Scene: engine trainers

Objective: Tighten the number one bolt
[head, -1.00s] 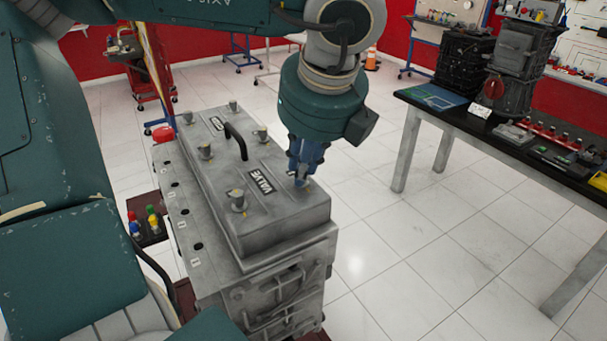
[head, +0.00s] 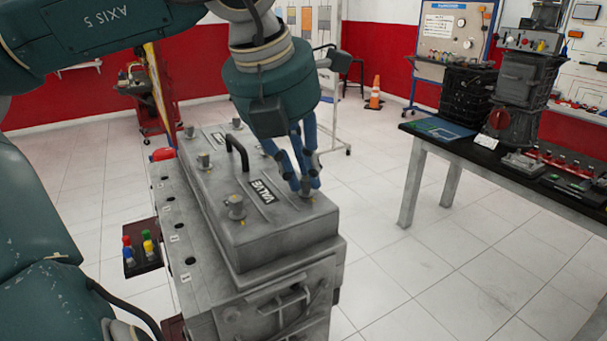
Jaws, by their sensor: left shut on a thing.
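The grey valve cover (head: 275,235) with VALVE labels lies on top of the engine block (head: 205,290). Several upright bolts stand along its edges. My left gripper (head: 306,184), with blue fingers, comes down from above and is shut around the bolt (head: 306,190) at the near right corner. The fingers partly hide this bolt. Another bolt (head: 236,207) stands free at the near left corner. Small number labels run along the block's left ledge; I cannot tell from them which bolt is number one. My right gripper is not in view.
A black handle (head: 237,146) arches up from the cover's middle. A small tray (head: 141,262) with coloured caps is left of the block. A black workbench (head: 480,152) with parts stands at the right. White floor between is clear.

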